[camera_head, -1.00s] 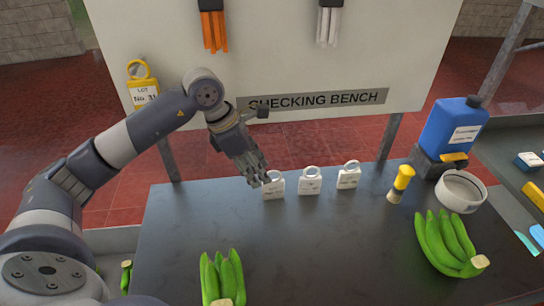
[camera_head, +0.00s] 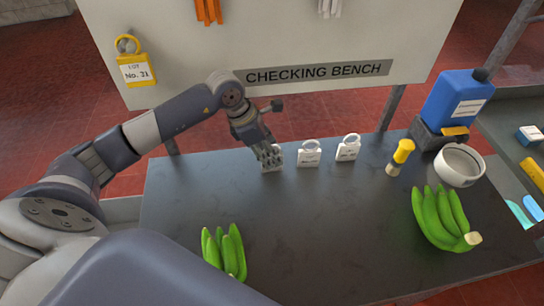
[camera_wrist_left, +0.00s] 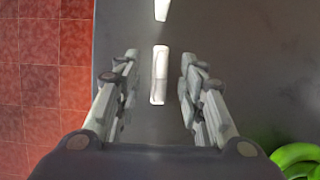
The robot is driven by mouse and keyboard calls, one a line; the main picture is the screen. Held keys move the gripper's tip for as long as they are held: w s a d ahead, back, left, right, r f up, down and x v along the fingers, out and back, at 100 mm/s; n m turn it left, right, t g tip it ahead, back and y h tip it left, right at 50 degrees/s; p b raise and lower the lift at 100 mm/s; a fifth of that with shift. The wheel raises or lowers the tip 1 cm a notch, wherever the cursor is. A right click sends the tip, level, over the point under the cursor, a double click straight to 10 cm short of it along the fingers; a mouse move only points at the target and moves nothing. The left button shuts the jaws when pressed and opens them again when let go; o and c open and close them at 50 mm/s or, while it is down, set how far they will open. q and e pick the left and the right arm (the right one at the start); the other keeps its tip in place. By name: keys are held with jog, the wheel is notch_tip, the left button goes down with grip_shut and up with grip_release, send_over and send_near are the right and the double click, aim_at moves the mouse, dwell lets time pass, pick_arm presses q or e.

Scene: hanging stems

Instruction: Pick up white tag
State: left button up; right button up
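Three white tags with ring tops stand in a row at the back of the dark bench: the left tag (camera_head: 278,160), the middle tag (camera_head: 309,158) and the right tag (camera_head: 348,152). My left gripper (camera_head: 268,157) is at the left tag and partly hides it. In the left wrist view the left tag (camera_wrist_left: 159,78) appears edge-on between the two fingers of the open left gripper (camera_wrist_left: 159,62). A gap shows on both sides of it. Part of another white tag (camera_wrist_left: 161,9) shows at the top edge. My right gripper is not in view.
Green bananas lie at the front left (camera_head: 225,254) and right (camera_head: 440,217) of the bench (camera_head: 320,235). A yellow-topped brush (camera_head: 400,155), a white bowl (camera_head: 460,163) and a blue canister (camera_head: 457,103) stand right. A yellow lot tag (camera_head: 135,68) hangs on the board.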

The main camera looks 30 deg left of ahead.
pick_arm(q)
jog(key=shift+x, duration=0.95)
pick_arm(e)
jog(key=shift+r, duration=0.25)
pick_arm(q)
jog(key=shift+c, duration=0.6)
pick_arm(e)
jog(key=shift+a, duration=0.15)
pick_arm(q)
jog(key=shift+r, duration=0.1)
grip_shut()
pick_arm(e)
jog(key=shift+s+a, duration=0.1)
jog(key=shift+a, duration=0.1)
pick_arm(q)
jog(key=shift+r, duration=0.1)
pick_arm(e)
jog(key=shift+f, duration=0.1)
